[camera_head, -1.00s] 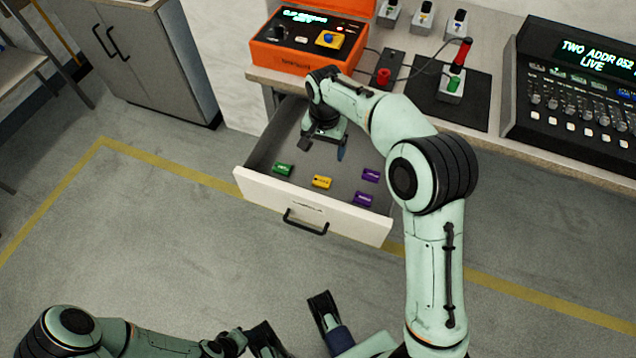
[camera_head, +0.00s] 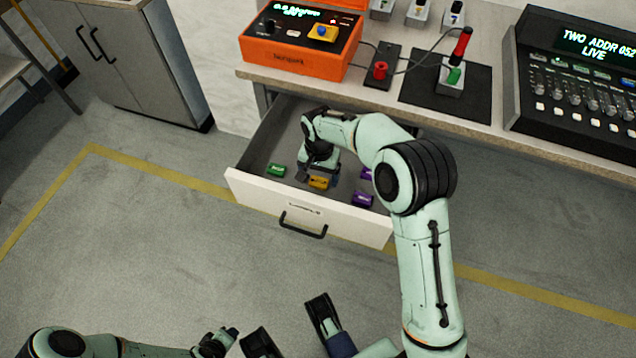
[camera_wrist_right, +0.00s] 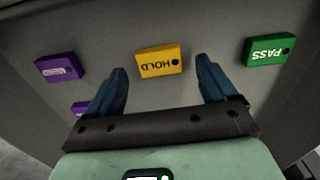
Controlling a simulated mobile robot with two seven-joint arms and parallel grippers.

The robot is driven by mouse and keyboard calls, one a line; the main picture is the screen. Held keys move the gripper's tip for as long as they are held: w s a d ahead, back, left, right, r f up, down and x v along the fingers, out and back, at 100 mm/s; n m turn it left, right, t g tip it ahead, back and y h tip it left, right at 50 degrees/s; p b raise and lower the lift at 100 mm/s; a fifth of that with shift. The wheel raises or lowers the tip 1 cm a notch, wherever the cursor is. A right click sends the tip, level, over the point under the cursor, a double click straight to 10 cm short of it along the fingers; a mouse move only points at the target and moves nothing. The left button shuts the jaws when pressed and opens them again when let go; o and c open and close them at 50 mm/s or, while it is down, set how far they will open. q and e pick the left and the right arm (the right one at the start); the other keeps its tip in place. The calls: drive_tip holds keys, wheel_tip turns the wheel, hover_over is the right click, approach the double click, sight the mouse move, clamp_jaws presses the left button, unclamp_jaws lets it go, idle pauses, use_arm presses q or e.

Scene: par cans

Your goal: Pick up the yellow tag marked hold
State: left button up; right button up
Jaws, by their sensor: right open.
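The yellow tag (camera_head: 318,183) lies flat in the open drawer (camera_head: 262,192), between the green and purple tags. In the right wrist view the yellow tag (camera_wrist_right: 160,62) reads HOLD upside down. My right gripper (camera_head: 318,176) is down inside the drawer just behind the yellow tag, partly hidden by its own arm. In the right wrist view its two blue fingers (camera_wrist_right: 163,78) are open, one toward each side of the tag, with nothing between them held. My left gripper (camera_head: 290,325) is open and empty over the floor at the bottom.
The orange unit (camera_head: 297,55) stands on the bench above.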

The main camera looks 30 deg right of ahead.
drive_tip(key=shift+f, duration=0.8)
drive_tip(key=c, duration=1.1)
drive_tip(key=shift+r, duration=0.1)
